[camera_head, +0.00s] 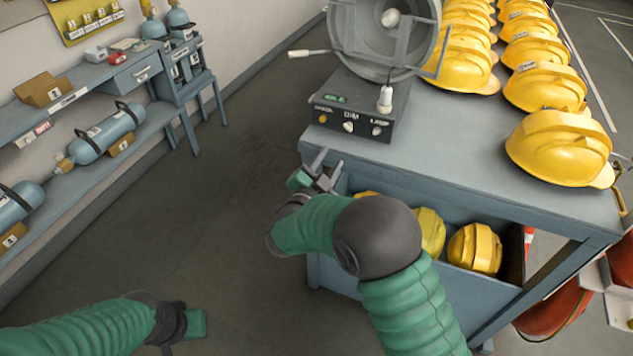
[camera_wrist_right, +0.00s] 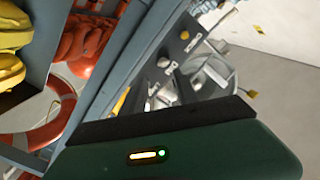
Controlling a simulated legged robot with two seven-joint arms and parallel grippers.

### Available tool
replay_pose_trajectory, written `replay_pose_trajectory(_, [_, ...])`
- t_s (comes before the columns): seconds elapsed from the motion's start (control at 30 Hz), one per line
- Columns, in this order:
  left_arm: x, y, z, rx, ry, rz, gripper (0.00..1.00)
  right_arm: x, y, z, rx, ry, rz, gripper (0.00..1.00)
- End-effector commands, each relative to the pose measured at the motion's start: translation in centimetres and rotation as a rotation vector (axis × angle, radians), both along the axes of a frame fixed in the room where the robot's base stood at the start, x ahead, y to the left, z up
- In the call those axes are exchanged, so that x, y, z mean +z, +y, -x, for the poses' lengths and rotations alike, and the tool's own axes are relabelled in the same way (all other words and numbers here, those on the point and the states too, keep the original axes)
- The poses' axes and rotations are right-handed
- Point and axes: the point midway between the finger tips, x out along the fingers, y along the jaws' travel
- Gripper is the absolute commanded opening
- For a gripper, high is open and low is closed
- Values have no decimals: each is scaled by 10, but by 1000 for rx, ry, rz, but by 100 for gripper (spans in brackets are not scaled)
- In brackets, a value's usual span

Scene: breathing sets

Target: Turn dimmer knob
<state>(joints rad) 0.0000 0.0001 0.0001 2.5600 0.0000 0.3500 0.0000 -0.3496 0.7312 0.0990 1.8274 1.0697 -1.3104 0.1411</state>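A dark grey control box (camera_head: 355,105) stands at the near left corner of the bench. Its front carries an orange knob (camera_head: 323,119), a white middle knob (camera_head: 348,127) under a small label that seems to read DIM, and another pale knob (camera_head: 376,131) on the right. The control box (camera_wrist_right: 176,65) also shows in the right wrist view, with pale round controls on its face. My right gripper (camera_head: 327,172) is below and in front of the box, apart from the knobs, fingers spread and empty. My left gripper (camera_head: 183,327) is low at left; its fingers are unclear.
A large round lamp (camera_head: 385,35) with a handle stands on the box. Yellow helmets (camera_head: 560,150) fill the right of the bench (camera_head: 460,150); more helmets (camera_head: 474,248) sit on the shelf below. Blue cylinders (camera_head: 108,130) lie on the left wall shelf. The floor between is clear.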

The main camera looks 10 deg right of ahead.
Motion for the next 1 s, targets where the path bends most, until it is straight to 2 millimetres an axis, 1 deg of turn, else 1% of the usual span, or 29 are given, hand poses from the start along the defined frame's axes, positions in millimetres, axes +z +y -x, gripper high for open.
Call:
replay_pose_trajectory(0.8, [2, 0, 0, 0, 0, 0, 0, 0, 39, 57, 2, 1, -1, 36])
replay_pose_trajectory(1.0, [2, 0, 0, 0, 0, 0, 0, 0, 43, 64, 0, 0, 0, 36])
